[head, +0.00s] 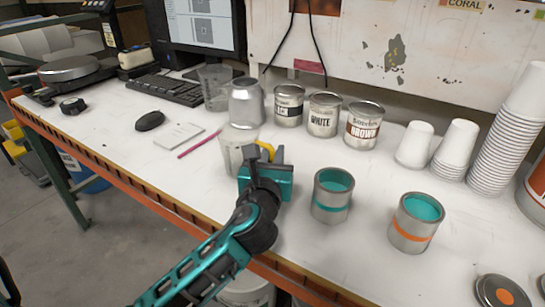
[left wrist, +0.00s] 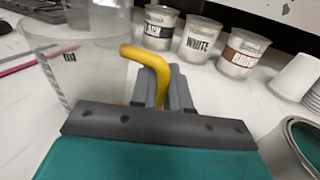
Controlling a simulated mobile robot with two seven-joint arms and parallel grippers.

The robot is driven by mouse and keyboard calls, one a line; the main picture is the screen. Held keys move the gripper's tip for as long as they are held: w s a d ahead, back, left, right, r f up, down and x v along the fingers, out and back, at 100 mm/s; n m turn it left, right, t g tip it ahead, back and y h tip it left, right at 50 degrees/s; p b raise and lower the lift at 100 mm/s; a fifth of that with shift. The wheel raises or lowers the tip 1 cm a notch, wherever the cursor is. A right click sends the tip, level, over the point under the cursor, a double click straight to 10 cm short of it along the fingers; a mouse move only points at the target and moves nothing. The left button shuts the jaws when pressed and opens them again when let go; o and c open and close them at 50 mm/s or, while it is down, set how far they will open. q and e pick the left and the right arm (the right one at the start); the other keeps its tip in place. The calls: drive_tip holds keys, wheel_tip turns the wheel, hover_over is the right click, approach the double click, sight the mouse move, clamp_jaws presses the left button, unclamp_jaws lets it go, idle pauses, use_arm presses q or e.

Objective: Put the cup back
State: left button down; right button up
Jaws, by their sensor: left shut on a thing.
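The cup is a clear, see-through beaker (head: 236,152) with a yellow handle (head: 267,150), near the middle of the workbench in the head view. In the left wrist view the cup (left wrist: 85,75) fills the left side, and its yellow handle (left wrist: 133,75) reaches in between the fingers. My left gripper (head: 265,160) is shut on this handle, on the right side of the cup. The cup looks upright. I cannot tell whether its base touches the bench. My right gripper is not in view.
A grey metal container (head: 246,104) and another clear beaker (head: 214,90) stand behind the cup. Labelled cans (head: 324,115) line the back. Two open teal paint cans (head: 332,196) (head: 415,225) stand right of my gripper. A pink pencil (head: 199,144) lies left. Paper cups (head: 414,146) stand right.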

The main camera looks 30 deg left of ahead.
use_arm(q)
drive_tip(key=shift+f, duration=0.1)
drive_tip(key=c, duration=1.1)
unclamp_jaws()
drive_tip(key=shift+s+d, duration=0.1)
drive_tip(key=shift+s, duration=0.1)
drive_tip(key=v, duration=1.1)
drive_tip(key=shift+s, duration=0.3)
